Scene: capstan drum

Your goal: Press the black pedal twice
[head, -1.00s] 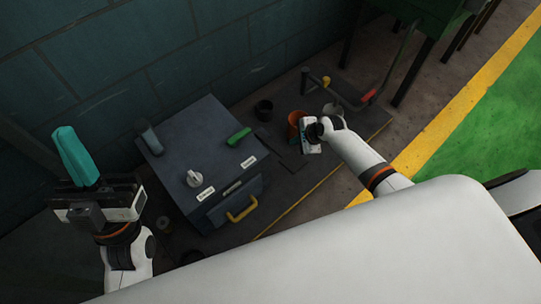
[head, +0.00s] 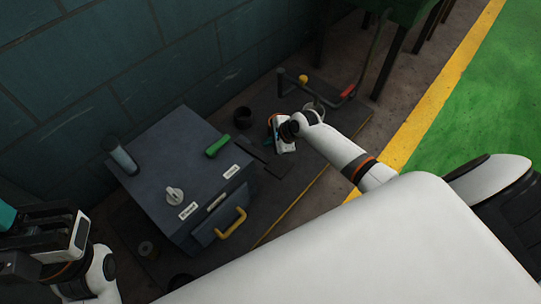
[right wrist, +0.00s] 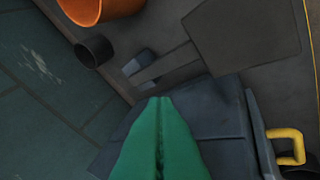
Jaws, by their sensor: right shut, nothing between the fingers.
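The black pedal (head: 278,168) looks like a flat dark plate on the dark floor platform, right of the grey box. In the right wrist view the plate (right wrist: 245,35) joins a narrow bar running to a small block near the wall. My right gripper (head: 268,143) is near the pedal, on its far side in the head view. Its green fingers (right wrist: 155,105) are pressed together, empty, and appear apart from the plate. My left gripper (head: 8,218) is at the left edge, mostly cut off, so its jaws cannot be judged.
A black cup (head: 243,117) and an orange pot (right wrist: 98,8) stand near the pedal. A bent bar with a red grip (head: 348,92) stands behind.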

